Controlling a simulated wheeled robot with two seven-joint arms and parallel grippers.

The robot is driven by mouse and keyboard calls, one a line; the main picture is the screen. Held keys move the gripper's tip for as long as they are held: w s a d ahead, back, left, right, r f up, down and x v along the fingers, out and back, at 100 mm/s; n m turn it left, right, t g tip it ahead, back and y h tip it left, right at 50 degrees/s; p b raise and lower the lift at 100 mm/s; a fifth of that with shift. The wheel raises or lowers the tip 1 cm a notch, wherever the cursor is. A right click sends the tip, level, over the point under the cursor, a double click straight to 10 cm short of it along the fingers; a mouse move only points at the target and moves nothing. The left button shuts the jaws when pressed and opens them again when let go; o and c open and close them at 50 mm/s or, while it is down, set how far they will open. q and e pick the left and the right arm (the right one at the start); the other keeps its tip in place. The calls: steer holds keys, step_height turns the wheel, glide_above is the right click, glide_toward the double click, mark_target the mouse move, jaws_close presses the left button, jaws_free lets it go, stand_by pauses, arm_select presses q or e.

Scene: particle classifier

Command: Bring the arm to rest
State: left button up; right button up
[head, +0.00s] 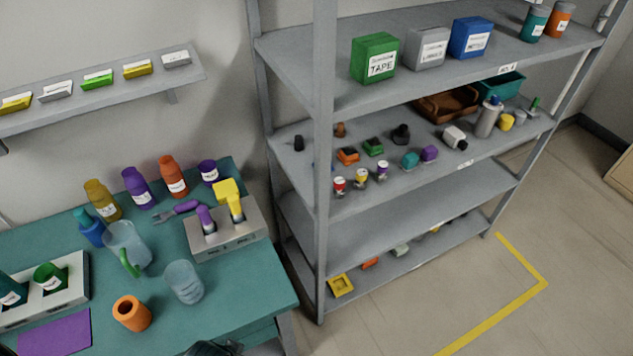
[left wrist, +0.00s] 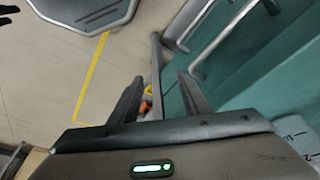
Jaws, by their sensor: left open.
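My left gripper (left wrist: 162,92) shows in the left wrist view with its two dark fingers spread apart. It is open and nothing is between the fingers. Beyond them are the floor and the edge of the teal table (left wrist: 260,75). In the head view, a dark part (head: 213,348) shows at the bottom edge by the table's front, mostly cut off; it may be part of my arm. My right gripper is not clearly seen in either view.
The teal table (head: 245,285) holds a clear pitcher (head: 128,245), a clear cup (head: 184,281), an orange cylinder (head: 132,313), several bottles and a grey holder (head: 228,236). A grey shelf unit (head: 400,207) stands to the right. Floor (head: 480,300) with a yellow line is open.

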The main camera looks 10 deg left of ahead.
arm_select(q)
steer(key=s+f+g+b, duration=0.1)
steer(key=s+f+b, duration=0.1)
steer(key=f, duration=1.1)
steer(key=s+f+b, duration=0.2)
steer(key=s+f, duration=0.1)
steer(key=f, duration=1)
steer(key=s+a+f+b, duration=0.1)
steer(key=s+f+b, duration=0.1)
steer(key=s+f, duration=0.6)
steer(key=s+a+f+g+b, duration=0.1)
steer(key=s+a+f+b, duration=0.1)
steer(key=s+f, duration=0.6)
step_height(320, 180, down, 2)
steer(key=shift+a, duration=0.25)
